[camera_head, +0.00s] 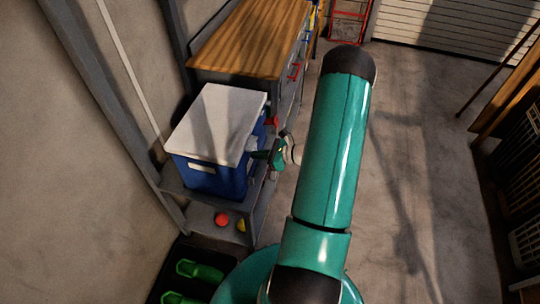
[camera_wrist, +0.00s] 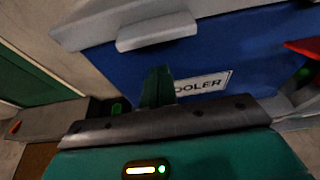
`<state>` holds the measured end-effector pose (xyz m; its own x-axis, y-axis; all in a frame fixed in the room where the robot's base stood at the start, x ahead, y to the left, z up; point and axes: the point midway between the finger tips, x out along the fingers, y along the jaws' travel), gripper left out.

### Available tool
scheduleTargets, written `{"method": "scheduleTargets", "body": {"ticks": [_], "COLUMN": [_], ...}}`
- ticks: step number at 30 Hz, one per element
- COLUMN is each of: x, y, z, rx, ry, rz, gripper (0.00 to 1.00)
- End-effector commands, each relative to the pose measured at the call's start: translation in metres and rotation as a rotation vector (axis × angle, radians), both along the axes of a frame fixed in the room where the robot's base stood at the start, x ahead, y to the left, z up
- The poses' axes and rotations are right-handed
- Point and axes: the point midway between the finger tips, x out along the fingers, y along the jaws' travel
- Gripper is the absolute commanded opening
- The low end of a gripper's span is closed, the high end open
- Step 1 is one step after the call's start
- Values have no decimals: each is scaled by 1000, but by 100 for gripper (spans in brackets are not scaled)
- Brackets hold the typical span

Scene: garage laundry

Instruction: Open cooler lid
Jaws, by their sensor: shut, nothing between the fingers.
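The cooler (camera_head: 215,178) is a blue box with a white-grey lid (camera_head: 219,122), standing on a grey shelf at the left in the head view. The lid lies closed on top. In the wrist view the blue cooler front (camera_wrist: 230,50) bears a "COOLER" label, and a grey tab (camera_wrist: 157,31) juts from the lid's edge above. My gripper (camera_head: 262,154) is at the cooler's right side in the head view. In the wrist view its green fingers (camera_wrist: 157,86) are together and empty, below the tab and in front of the blue wall. I cannot tell whether they touch it.
A wooden-topped cabinet (camera_head: 250,38) stands behind the cooler. The grey shelf (camera_head: 200,207) holds a red ball (camera_head: 222,219) and a yellow one (camera_head: 241,225) lower down. Green shoes (camera_head: 199,270) lie on a dark mat.

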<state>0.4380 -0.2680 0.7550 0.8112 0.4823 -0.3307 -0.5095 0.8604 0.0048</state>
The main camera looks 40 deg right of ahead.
Motion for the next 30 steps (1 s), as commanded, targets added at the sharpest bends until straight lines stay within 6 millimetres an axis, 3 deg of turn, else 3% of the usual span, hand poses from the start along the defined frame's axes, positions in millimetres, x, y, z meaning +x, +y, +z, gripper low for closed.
{"method": "scheduleTargets", "body": {"ticks": [1, 6, 23, 30], "x": [0, -1, -1, -1], "y": [-3, -3, -3, -3], "z": [11, 27, 34, 51], "rx": [-8, -5, -8, -38], "ry": [-4, -2, 5, 47], "rz": [-3, -3, -3, -1], "gripper": [0, 0, 0, 0]}}
